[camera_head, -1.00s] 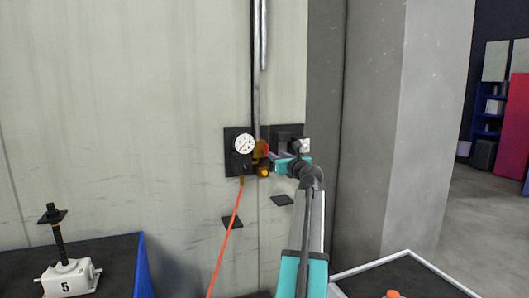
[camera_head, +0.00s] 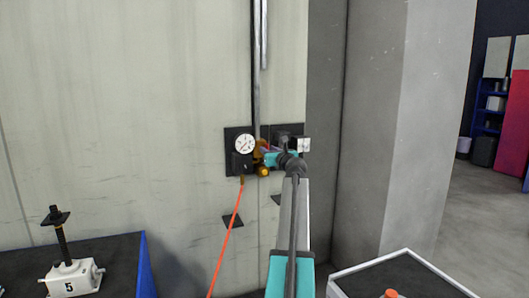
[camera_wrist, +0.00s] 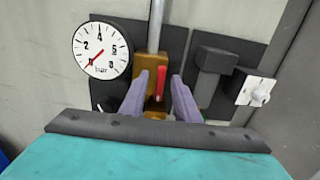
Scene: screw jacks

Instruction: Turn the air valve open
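The air valve is a brass body (camera_wrist: 150,62) with a red lever (camera_wrist: 155,82), on a dark wall panel below a vertical metal pipe. In the wrist view, the red lever stands between the two purple-grey fingers of my gripper (camera_wrist: 160,86). The fingers are open, with a gap visible on each side of the lever. Whether the fingers reach around its depth is hard to tell. In the head view my gripper (camera_head: 271,153) is at the panel and hides most of the valve. A round white pressure gauge (camera_wrist: 102,48) sits left of the valve, its needle pointing lower left.
A grey block (camera_wrist: 212,70) and a white box with a knob (camera_wrist: 257,92) sit right of the valve. An orange hose (camera_head: 228,237) hangs below the panel. A screw jack marked 5 (camera_head: 70,278) stands lower left; a dark-topped bench (camera_head: 400,272) is lower right.

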